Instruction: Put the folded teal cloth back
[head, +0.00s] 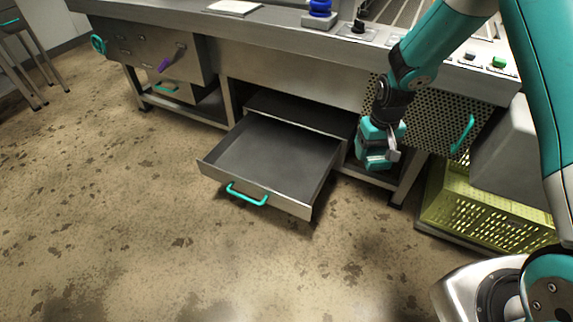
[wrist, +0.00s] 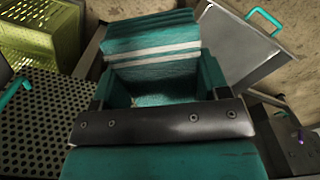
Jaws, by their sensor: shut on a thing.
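My gripper (head: 384,146) is shut on the folded teal cloth and holds it in the air, right of the open drawer. In the wrist view the cloth (wrist: 152,45) is teal with pale stripes and sits between the fingers; part of it is hidden by the gripper. In the head view the cloth is hard to tell from my teal gripper. The drawer (head: 270,150) is pulled out below the counter and its grey floor looks empty. It has a teal handle (head: 247,194) at its front.
A perforated panel (head: 437,115) with a teal handle is behind and right of my gripper. A yellow-green crate (head: 470,205) stands low at the right. The counter (head: 270,28) runs along the back. The floor in front is clear.

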